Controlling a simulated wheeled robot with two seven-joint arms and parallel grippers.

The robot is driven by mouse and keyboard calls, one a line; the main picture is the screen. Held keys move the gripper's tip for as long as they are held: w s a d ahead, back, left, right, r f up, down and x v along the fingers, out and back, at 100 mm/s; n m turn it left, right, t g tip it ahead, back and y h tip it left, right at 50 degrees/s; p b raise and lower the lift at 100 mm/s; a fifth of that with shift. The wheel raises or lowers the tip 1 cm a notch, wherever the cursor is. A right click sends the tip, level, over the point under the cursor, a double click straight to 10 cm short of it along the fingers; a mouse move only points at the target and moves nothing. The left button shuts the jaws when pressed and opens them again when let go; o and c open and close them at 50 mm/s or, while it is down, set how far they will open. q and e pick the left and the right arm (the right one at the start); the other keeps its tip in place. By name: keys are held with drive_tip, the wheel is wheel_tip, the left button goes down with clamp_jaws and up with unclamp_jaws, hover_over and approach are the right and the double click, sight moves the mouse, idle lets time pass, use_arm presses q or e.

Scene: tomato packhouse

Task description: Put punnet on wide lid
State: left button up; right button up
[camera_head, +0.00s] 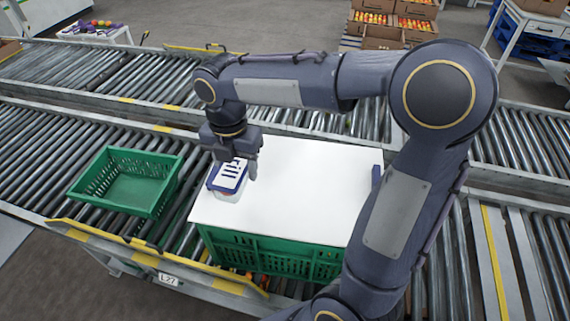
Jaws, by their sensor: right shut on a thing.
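The punnet (228,181) is a small clear box with a blue-edged white label on top. It is at the left part of the wide lid (290,185), a flat white board lying over a green crate. My right gripper (238,163) is above the punnet and shut on it, with its fingers pointing down. I cannot tell whether the underside of the punnet touches the lid. My right arm comes in from the right and hides part of the lid's right side. My left gripper is not in view.
An empty green crate (125,178) sits on the roller conveyor (40,150) to the left. A larger green crate (270,255) is under the lid. A yellow-edged rail (150,255) runs along the front. Boxes of tomatoes (375,32) stand at the back.

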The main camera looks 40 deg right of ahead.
drive_tip(key=s+d+f, duration=0.1)
drive_tip(key=d+f, duration=0.2)
drive_tip(key=d, duration=0.5)
hover_over(293, 189)
drive_tip(key=f, duration=0.4)
drive_tip(key=a+f, duration=0.1)
drive_tip(key=shift+w+f, duration=0.1)
drive_tip(key=shift+f, duration=0.3)
drive_tip(key=shift+d+f, duration=0.45)
drive_tip(key=shift+f, duration=1.55)
drive_tip(key=shift+f, duration=0.25)
drive_tip(key=o, duration=1)
drive_tip(key=shift+r, duration=0.1)
drive_tip(key=shift+o, duration=0.2)
